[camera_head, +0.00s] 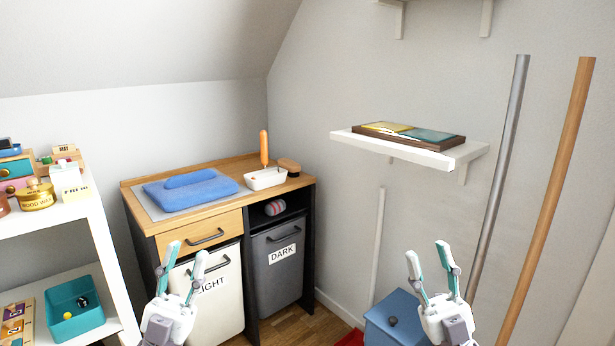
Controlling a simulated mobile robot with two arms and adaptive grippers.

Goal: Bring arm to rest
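My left gripper (184,273) is at the lower left of the head view, in front of the cabinet. Its two fingers are spread and nothing is between them. My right gripper (430,265) is at the lower right, in front of the plain wall and over a blue box. Its fingers are also spread and empty. The wooden drawer (199,235) with a dark handle sits under the cabinet top and looks closed. My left gripper appears below it, in front of the white bin (222,305) marked LIGHT, and hides part of that label.
A grey bin (277,268) marked DARK stands in the cabinet. Blue folded cloth (190,190) lies on top. White shelving (100,235) is at left. A wall shelf (440,157) and two leaning poles are at right. The blue box (385,322) stands low by my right gripper.

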